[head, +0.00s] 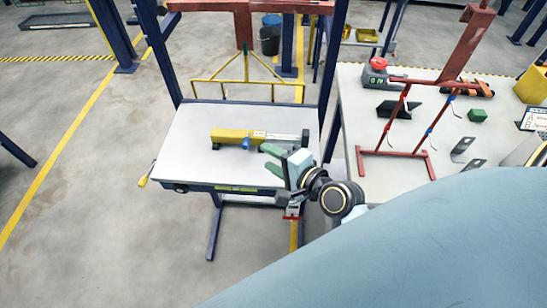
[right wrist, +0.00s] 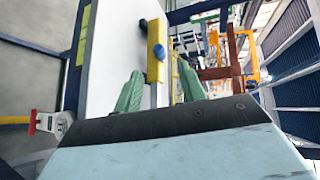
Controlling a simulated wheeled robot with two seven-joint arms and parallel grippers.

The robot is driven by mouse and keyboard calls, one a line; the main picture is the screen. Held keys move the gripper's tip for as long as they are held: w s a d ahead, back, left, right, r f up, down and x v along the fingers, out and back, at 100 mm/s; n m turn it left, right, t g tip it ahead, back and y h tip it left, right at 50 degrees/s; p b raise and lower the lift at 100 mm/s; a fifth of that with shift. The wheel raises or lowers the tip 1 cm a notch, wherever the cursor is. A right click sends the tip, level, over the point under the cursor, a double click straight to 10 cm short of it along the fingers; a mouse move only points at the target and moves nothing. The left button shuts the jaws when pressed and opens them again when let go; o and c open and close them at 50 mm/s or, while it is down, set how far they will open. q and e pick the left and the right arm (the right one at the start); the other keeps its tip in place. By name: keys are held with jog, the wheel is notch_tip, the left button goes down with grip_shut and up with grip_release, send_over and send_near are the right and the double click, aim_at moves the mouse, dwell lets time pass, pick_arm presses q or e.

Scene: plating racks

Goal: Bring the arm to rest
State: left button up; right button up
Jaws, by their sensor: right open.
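In the right wrist view the two green fingers (right wrist: 160,92) also stand apart. A yellow tool with a blue knob (head: 232,137) and a grey bar lies on the table just beyond the fingers. It also shows past the fingertips in the right wrist view (right wrist: 156,40). I cannot tell whether the fingers touch it. My left gripper is not in view.
Open floor lies at the left.

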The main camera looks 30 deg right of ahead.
jog(key=shift+s, duration=0.15)
dwell(0.4)
jog(key=shift+s+a+n, duration=0.15)
jog(key=shift+a+n, duration=0.05)
jog(key=shift+n, duration=0.1)
jog(key=s+d+f+n+g+h, duration=0.1)
jog(key=s+f+n+g+h, duration=0.1)
jog(key=s+n+g, duration=0.5)
jog(key=s+d+f+n+g+h, duration=0.15)
jog(key=s+n+g, duration=0.25)
jog(key=s+n, duration=0.6)
notch_tip(320, 180, down, 28)
jog(key=s+a+g+b, duration=0.1)
jog(key=s+b, duration=0.1)
jog(key=b, duration=0.1)
jog(key=s+d+f+g+b, duration=0.1)
jog(key=s+d+f+b, duration=0.1)
jog(key=s+f, duration=1.3)
jog(key=shift+d+f+n, duration=0.3)
jog(key=shift+d+f, duration=0.05)
jog(key=shift+f, duration=0.2)
